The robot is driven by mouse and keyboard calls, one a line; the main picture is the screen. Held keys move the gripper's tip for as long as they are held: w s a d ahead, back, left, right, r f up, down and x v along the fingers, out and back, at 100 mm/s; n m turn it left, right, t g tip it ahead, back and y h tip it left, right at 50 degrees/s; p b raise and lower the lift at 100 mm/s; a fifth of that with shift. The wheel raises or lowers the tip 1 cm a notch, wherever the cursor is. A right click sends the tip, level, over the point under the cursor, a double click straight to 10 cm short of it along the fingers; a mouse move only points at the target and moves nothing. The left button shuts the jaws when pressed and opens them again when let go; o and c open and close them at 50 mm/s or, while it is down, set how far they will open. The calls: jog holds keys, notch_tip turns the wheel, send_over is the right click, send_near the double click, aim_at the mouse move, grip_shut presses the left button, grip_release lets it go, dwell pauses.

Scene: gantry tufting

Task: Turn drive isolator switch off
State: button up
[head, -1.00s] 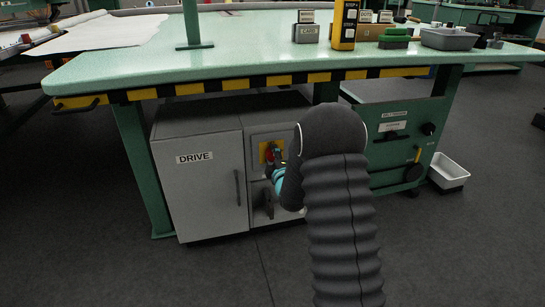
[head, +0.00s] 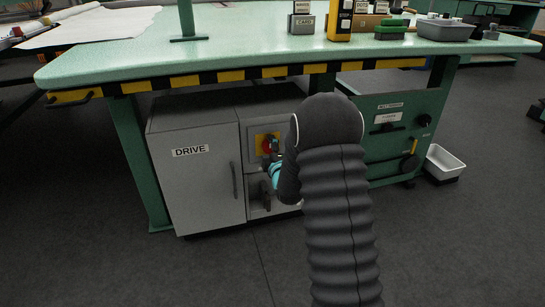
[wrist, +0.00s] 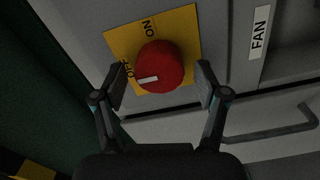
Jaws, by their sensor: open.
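The drive isolator switch is a round red knob (wrist: 160,66) with a white mark, on a yellow plate (wrist: 187,24) lettered ON and OFF. In the wrist view the white mark lies on the side of the knob near the OFF lettering. My gripper (wrist: 160,83) is open, with one finger on each side of the knob; both fingers appear apart from it. In the head view the knob (head: 267,144) shows on the grey cabinet, partly covered by my gripper (head: 274,161).
The grey cabinet door (head: 200,185) marked DRIVE is left of the switch. A label reading FAN (wrist: 259,33) and a bar handle (wrist: 273,128) are near it. The green table (head: 120,65) overhangs the cabinet. A white bin (head: 444,164) stands on the floor at right.

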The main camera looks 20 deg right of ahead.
jog(key=s, duration=1.1)
jog(key=shift+s, duration=0.25)
